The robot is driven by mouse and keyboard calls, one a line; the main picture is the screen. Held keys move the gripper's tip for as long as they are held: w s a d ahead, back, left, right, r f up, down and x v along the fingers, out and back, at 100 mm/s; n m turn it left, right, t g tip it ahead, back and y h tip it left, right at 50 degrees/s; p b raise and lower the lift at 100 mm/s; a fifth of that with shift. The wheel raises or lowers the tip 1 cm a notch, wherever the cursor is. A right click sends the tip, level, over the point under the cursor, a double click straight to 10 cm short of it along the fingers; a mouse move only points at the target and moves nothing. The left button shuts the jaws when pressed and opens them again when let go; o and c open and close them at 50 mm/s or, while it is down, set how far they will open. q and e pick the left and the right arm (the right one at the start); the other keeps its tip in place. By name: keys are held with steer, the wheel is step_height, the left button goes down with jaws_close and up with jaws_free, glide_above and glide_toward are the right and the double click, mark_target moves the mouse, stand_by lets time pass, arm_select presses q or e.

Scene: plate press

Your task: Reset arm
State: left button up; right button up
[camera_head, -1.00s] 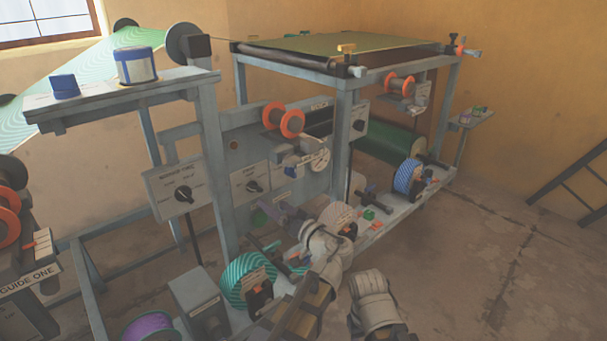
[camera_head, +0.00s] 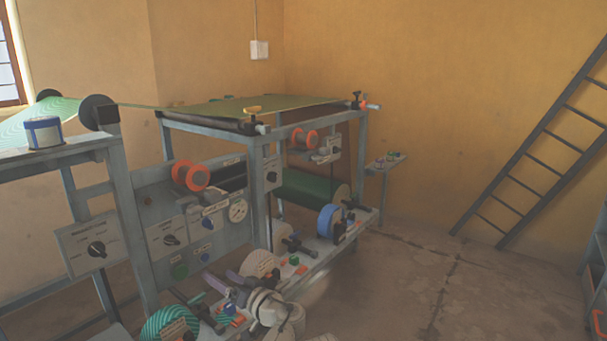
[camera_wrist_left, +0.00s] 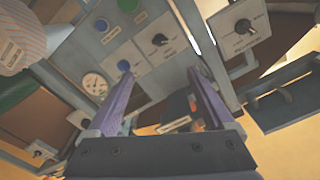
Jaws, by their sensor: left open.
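My left gripper (camera_head: 218,279) is low in front of the press in the head view, its purple fingers pointing left toward the frame's lower side. In the left wrist view the two purple fingers (camera_wrist_left: 160,85) stand apart, with nothing visibly held between them. Beyond them are a panel with a blue button (camera_wrist_left: 123,66), a black knob (camera_wrist_left: 160,40) and a round gauge (camera_wrist_left: 95,84). The grey press frame (camera_head: 262,210) fills the middle of the head view. My right gripper is not visible.
A teal striped roll (camera_head: 168,325) sits close to the left gripper's lower left. A blue roll (camera_head: 329,221) and a green roller (camera_head: 310,187) are farther along the press. A dark ladder (camera_head: 535,150) leans on the right wall. The floor (camera_head: 400,290) right of the press is clear.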

arm_select(q)
steer(key=s+a+f+m+g+h, duration=0.1)
steer(key=s+f+g+h, duration=0.4)
steer(key=f, duration=0.4)
steer(key=s+a+f+m+g+h, duration=0.1)
steer(key=s+a+f+g+h, duration=0.2)
steer(key=s+f, duration=0.55)
steer(key=s+d+f+m+g+h, duration=0.2)
steer(key=s+d+m+h, duration=0.15)
steer(key=d, duration=0.55)
steer(key=s+d+f+m+g+h, duration=0.1)
steer(key=s+d+f+m+h, duration=0.3)
steer(key=d, duration=0.6)
step_height(320, 180, up, 40)
steer(key=s+n+y+p, duration=0.1)
steer(key=y+p, duration=0.1)
steer(key=p, duration=3.7)
steer(key=shift+a+r, duration=0.15)
steer(key=shift+r, duration=0.1)
steer(key=shift+s+y, duration=0.1)
steer(key=shift+y, duration=0.15)
steer(key=shift+c, duration=0.2)
